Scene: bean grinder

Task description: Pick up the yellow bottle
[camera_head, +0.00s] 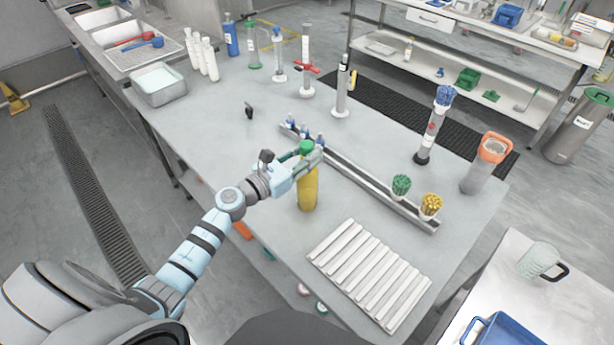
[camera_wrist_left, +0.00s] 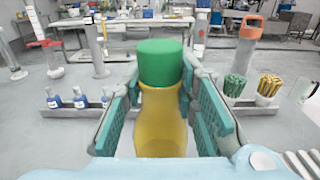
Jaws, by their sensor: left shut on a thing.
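The yellow bottle (camera_head: 308,190) with a green cap stands upright at the front of the table, left of the white ribbed rack. In the left wrist view the bottle (camera_wrist_left: 162,120) sits between the green finger pads, its green cap above them. My left gripper (camera_head: 308,160) is shut on the bottle just below the cap. It also shows in the left wrist view (camera_wrist_left: 163,110). Whether the bottle's base touches the table cannot be told. My right gripper is not in view.
A long metal rail (camera_head: 372,184) with small blue-capped bottles (camera_head: 304,132) lies just behind the bottle. A white ribbed rack (camera_head: 370,274) lies to the right. Green (camera_head: 401,185) and yellow (camera_head: 431,205) bundles stand at the rail's right end. The table left of the gripper is mostly clear.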

